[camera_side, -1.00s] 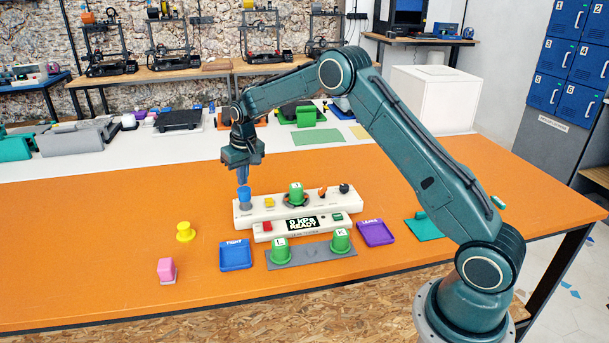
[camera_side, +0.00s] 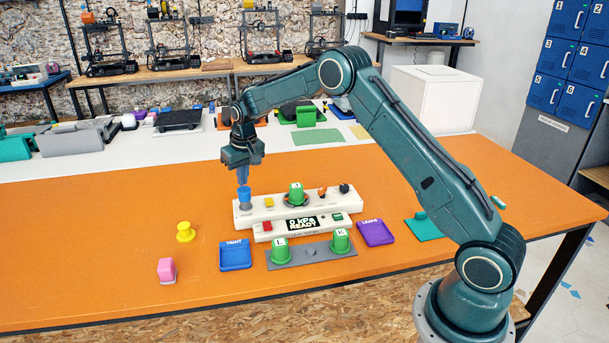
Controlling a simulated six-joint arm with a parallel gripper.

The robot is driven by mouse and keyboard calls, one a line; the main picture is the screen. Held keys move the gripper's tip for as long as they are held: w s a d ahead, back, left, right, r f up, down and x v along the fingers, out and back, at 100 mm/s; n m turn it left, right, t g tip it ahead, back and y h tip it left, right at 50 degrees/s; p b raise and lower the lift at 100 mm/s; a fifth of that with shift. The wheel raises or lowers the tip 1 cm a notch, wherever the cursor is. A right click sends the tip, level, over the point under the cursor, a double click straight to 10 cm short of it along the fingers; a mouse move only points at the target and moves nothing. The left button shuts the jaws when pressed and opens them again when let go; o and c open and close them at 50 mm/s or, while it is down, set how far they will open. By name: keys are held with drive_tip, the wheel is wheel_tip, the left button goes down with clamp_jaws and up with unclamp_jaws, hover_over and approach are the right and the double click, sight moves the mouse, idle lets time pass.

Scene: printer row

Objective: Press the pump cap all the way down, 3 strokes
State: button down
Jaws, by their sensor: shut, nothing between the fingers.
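The blue pump cap (camera_side: 244,194) stands upright at the left end of the white leak tester (camera_side: 349,203). My gripper (camera_side: 243,183) is shut and points straight down, its tips right above the cap. From this angle I cannot tell whether the tips touch the cap or hover just over it. The tester's display (camera_side: 301,223) reads "0 KPA READY". A green cup marked J (camera_side: 296,194) sits in the middle of the tester.
Green cups L (camera_side: 281,251) and K (camera_side: 340,241) stand on a grey plate (camera_side: 310,262). A blue "TIGHT" tray (camera_side: 236,256), a purple "LEAKS" tray (camera_side: 376,233), a yellow knob (camera_side: 185,232) and a pink block (camera_side: 167,270) lie around. The orange table is clear to the left.

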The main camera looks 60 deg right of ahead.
sight(244, 189)
drive_tip(key=shift+f, duration=1.9)
drive_tip(key=shift+r, duration=1.9)
drive_tip(key=shift+f, duration=0.25)
drive_tip(key=shift+f, duration=0.35)
